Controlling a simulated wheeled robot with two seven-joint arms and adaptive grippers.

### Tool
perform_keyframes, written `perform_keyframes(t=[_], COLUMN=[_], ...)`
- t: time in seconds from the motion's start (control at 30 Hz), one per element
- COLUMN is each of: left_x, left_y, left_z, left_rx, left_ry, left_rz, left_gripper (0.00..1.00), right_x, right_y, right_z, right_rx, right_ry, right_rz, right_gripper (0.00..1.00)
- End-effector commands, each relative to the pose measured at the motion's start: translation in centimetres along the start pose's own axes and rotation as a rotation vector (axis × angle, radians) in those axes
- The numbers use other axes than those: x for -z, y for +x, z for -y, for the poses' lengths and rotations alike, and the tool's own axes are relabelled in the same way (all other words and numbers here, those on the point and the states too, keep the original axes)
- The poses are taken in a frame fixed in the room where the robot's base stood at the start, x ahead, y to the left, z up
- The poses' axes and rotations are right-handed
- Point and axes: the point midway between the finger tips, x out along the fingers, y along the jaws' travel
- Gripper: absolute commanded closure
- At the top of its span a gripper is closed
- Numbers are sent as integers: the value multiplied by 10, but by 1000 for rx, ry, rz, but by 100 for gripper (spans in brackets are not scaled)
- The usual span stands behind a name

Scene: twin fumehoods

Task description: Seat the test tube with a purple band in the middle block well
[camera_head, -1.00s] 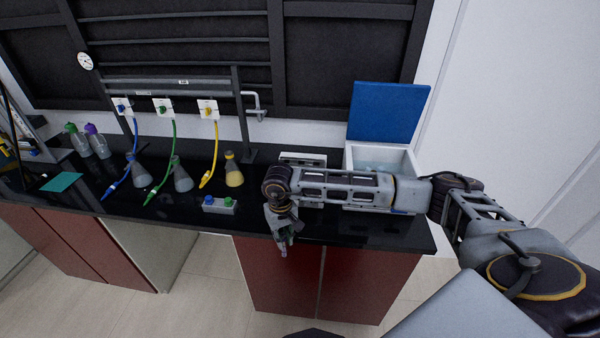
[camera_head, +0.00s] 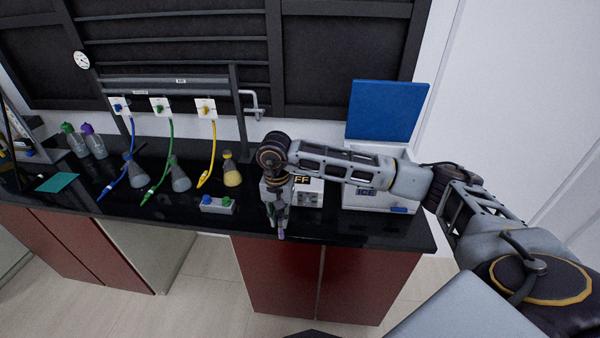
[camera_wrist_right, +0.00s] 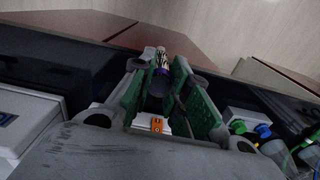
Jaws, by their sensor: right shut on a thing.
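My right gripper (camera_head: 280,224) is shut on the test tube with a purple band (camera_head: 281,234). It holds the tube over the front edge of the black bench, in front of the block unit. In the right wrist view the tube (camera_wrist_right: 161,60) sticks out between the green finger pads, with its purple band near the fingertips. The white block unit (camera_head: 310,198) has a dark display reading partly "FF". My right arm covers much of its top, so the wells cannot be seen. The unit's orange switch (camera_wrist_right: 157,125) shows between the fingers. My left gripper is not in view.
An ice box (camera_head: 402,208) with a raised blue lid (camera_head: 386,110) stands right of the block unit. A small rack with blue and green caps (camera_head: 218,208) stands left. Several flasks, coloured hoses and two bottles stand further left. The bench front between is clear.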

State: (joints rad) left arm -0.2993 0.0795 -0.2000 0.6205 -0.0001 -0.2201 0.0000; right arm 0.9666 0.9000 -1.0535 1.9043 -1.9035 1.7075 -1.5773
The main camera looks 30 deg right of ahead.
Motion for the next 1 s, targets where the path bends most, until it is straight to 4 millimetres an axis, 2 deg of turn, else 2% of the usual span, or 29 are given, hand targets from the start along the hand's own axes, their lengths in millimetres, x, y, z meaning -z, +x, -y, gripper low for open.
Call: perform_keyframes(t=[1.0], left_x=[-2], left_y=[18], left_z=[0], left_rx=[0], left_ry=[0], left_rz=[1], left_gripper=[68], right_x=[9], right_y=[-101], right_z=[-12], right_rx=[4], right_ry=[829], right_rz=[0], right_gripper=[100])
